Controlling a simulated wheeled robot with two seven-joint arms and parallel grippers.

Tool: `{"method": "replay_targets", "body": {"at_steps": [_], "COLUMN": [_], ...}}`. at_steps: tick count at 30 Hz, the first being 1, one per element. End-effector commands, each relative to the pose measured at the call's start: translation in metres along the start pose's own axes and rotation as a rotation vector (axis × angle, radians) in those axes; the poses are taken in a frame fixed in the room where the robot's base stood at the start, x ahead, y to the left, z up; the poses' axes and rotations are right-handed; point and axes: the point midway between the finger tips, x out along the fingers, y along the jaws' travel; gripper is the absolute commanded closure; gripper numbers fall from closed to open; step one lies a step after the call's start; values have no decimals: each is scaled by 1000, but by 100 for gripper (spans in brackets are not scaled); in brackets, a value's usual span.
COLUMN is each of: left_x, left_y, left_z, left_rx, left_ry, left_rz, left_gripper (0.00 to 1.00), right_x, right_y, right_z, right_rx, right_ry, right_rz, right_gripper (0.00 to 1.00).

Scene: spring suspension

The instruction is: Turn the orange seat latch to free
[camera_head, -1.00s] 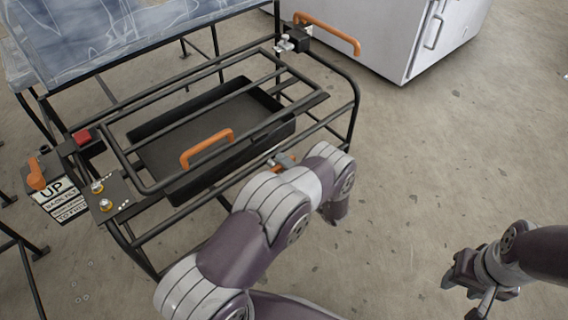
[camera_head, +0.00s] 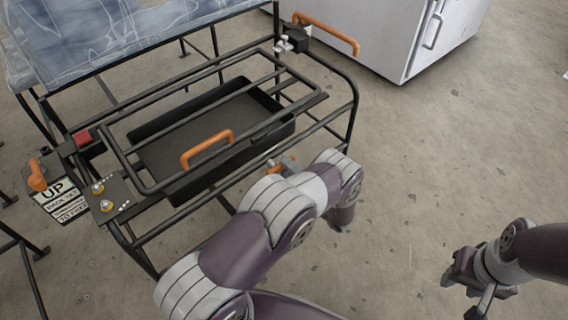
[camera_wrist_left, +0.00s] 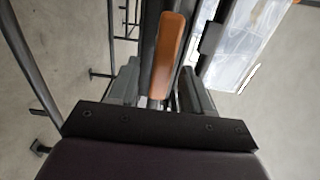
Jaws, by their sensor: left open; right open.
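The orange latch (camera_head: 287,163) shows by the front rail of the black frame in the head view, partly hidden behind my left wrist. In the left wrist view an orange bar (camera_wrist_left: 169,50), which looks like this latch, stands lengthwise between the fingers. My left gripper (camera_wrist_left: 158,78) is open, with one grey finger on either side of the bar; I cannot tell whether they touch it. In the head view my left arm mostly hides that gripper. My right gripper (camera_head: 466,288) is open and empty over bare floor at the right.
The black frame (camera_head: 350,110) holds a dark tray (camera_head: 160,150) below an orange handle (camera_head: 206,147). An orange lever (camera_head: 37,176) sits by a label (camera_head: 62,200), near a red block (camera_head: 82,138). A wrapped panel (camera_head: 110,35) and white cabinet (camera_head: 400,40) stand behind. Floor at right is clear.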

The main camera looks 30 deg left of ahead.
Motion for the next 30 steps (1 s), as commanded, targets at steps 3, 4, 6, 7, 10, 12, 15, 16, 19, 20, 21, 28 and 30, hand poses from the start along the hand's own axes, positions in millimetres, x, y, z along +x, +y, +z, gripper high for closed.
{"method": "replay_targets", "body": {"at_steps": [3,4,6,7,10,12,15,16,19,20,21,28,30], "left_x": [-35,-43,-62,-69,-88,-97,-103,-104,-104,-104,-104,-104,-104], "left_y": [-6,-5,-5,-4,-2,-1,-1,0,0,0,0,0,0], "left_z": [-1,-1,-1,-1,0,0,0,0,0,0,0,0,0], "left_rx": [1,1,1,1,0,1,1,1,1,1,1,1,0], "left_ry": [7,7,6,6,4,3,1,1,0,1,1,1,1], "left_rz": [0,-1,-1,0,0,0,0,0,0,0,0,0,0], "left_gripper": [51,51,51,51,51,51,51,51,51,51,51,51,51], "right_x": [-17,-19,-24,-25,-28,-29,-30,-30,-29,-29,-29,-29,-29], "right_y": [0,0,0,0,0,0,0,0,0,0,0,0,0], "right_z": [-2,-2,-3,-3,-3,-4,-4,-4,-4,-4,-4,-4,-4], "right_rx": [0,0,0,0,0,0,0,0,0,0,0,0,0], "right_ry": [0,0,0,0,0,0,0,0,0,0,0,0,0], "right_rz": [0,0,0,0,0,0,0,0,0,0,0,0,0], "right_gripper": [57,57,57,57,57,57,57,57,57,57,57,57,57]}}
